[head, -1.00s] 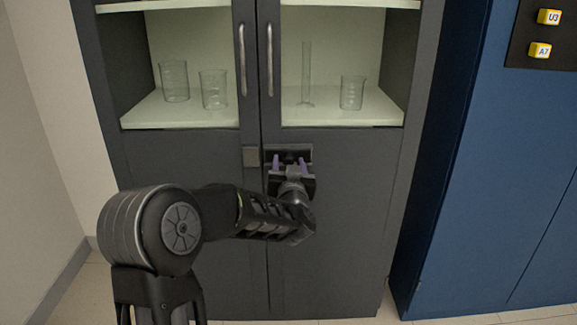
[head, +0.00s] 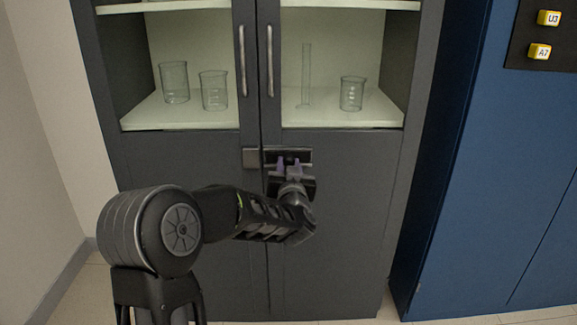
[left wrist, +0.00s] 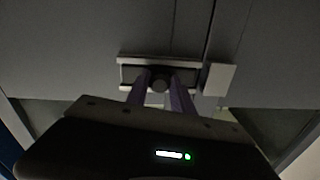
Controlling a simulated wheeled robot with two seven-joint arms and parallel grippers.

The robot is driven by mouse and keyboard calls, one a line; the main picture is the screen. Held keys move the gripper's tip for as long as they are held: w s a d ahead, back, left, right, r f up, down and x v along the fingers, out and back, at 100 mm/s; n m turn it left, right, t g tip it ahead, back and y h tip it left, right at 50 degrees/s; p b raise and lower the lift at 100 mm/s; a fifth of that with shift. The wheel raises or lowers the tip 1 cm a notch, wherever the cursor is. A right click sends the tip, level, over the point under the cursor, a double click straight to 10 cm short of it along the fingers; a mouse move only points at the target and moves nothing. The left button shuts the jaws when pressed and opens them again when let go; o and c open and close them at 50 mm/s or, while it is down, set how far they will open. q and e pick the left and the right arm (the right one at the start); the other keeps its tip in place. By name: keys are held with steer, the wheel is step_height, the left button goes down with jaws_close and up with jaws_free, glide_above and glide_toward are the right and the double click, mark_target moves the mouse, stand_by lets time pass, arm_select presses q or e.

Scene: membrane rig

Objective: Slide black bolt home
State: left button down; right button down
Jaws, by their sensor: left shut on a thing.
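The black bolt (head: 300,156) sits in its housing on the right door of the grey cabinet, just below the glazed part. My left gripper (head: 289,162) is in front of it, its two purple fingers shut on the bolt's knob. In the left wrist view the round dark knob (left wrist: 158,85) lies between the fingertips of my left gripper (left wrist: 160,83). The grey keeper block (head: 251,158) is on the left door, across the seam; it also shows in the left wrist view (left wrist: 219,79). The fingers hide part of the bolt. My right gripper is not in view.
Two upright door handles (head: 270,60) stand above the bolt. Glass beakers (head: 214,91) and a cylinder are on the shelf behind the doors. A blue cabinet (head: 490,190) stands to the right. The lower door fronts are clear.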

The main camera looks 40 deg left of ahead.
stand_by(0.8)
arm_select(q)
steer(key=s+a, duration=0.1)
steer(key=a, duration=0.1)
steer(key=s+a+b, duration=0.1)
steer(key=s+a, duration=0.1)
steer(key=c, duration=1.1)
jaws_free()
steer(key=shift+s+d, duration=0.1)
steer(key=shift+d, duration=0.05)
steer(key=p+v, duration=0.1)
steer(key=v, duration=0.6)
steer(key=shift+s, duration=0.25)
steer(key=shift+d, duration=0.15)
